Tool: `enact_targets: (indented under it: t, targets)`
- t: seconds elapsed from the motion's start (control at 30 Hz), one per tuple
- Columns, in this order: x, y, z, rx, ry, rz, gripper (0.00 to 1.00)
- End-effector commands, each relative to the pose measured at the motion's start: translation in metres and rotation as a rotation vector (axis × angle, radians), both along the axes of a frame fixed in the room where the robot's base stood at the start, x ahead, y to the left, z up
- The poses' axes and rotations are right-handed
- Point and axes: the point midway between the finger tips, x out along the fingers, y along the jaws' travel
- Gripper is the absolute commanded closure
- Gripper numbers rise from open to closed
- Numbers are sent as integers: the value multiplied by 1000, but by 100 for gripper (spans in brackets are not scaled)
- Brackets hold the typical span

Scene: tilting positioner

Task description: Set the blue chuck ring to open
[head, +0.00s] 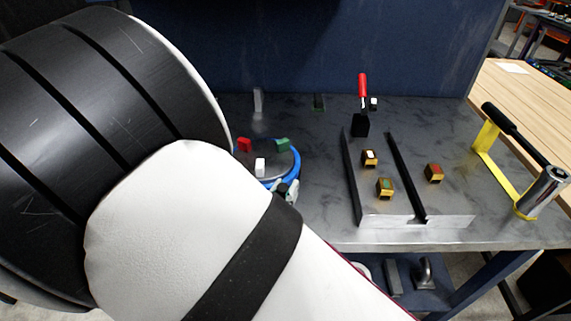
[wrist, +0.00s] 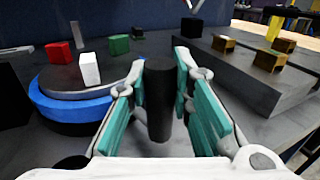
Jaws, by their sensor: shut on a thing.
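The blue chuck ring (head: 295,168) runs around a round grey disc on the table, partly hidden by my arm in the head view. It also shows at the left of the wrist view (wrist: 78,112). A red block (wrist: 58,53), a white block (wrist: 90,68) and a green block (wrist: 119,44) stand on the disc. My gripper (head: 285,190) is at the near right side of the ring. Its teal-padded fingers are shut on an upright black handle (wrist: 159,100). I cannot see how the handle joins the ring.
Right of the ring stand two dark rails (head: 405,175) and several brass-coloured blocks (head: 385,187). A red-handled clamp (head: 362,95) stands behind them. A yellow-framed tool with a black handle (head: 487,140) is at the right edge. The back wall is blue.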

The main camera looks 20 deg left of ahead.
Motion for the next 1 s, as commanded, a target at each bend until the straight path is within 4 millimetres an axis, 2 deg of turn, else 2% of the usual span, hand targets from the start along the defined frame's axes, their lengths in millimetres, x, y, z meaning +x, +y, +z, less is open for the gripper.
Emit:
enact_targets:
  t: [0.03,0.23,0.77,0.8,0.87,1.0]
  targets:
    - [4,-6,-1,-2,0,-9,100]
    - [9,-14,-1,-2,0,-7,100]
    - [12,-17,0,-2,0,-8,100]
    - [12,-16,0,-2,0,-8,73]
    - [12,-16,0,-2,0,-7,59]
    - [11,-15,0,-1,-1,-5,59]
